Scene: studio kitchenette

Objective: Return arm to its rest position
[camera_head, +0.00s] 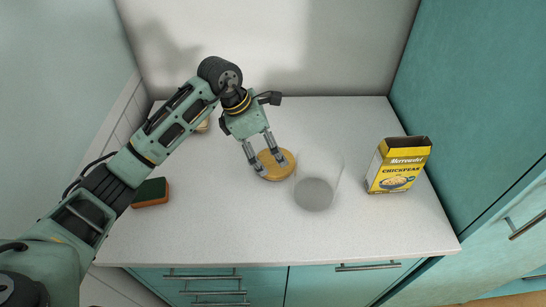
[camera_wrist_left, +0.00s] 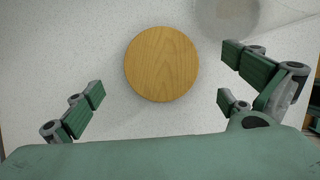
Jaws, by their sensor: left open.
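My left arm reaches in from the left over the counter. Its gripper (camera_head: 265,164) is open and empty, with its fingertips above or close to a round wooden disc (camera_head: 275,173) on the counter. In the left wrist view the disc (camera_wrist_left: 162,64) lies ahead of and between the spread fingers (camera_wrist_left: 162,88), with counter showing on both sides of it. Whether the fingertips touch the disc cannot be told. My right gripper is not in view.
A clear glass container (camera_head: 316,183) stands just right of the disc. A green and orange sponge (camera_head: 151,193) lies at left. A small pale object (camera_head: 203,126) is partly hidden behind my arm. The front middle counter is clear.

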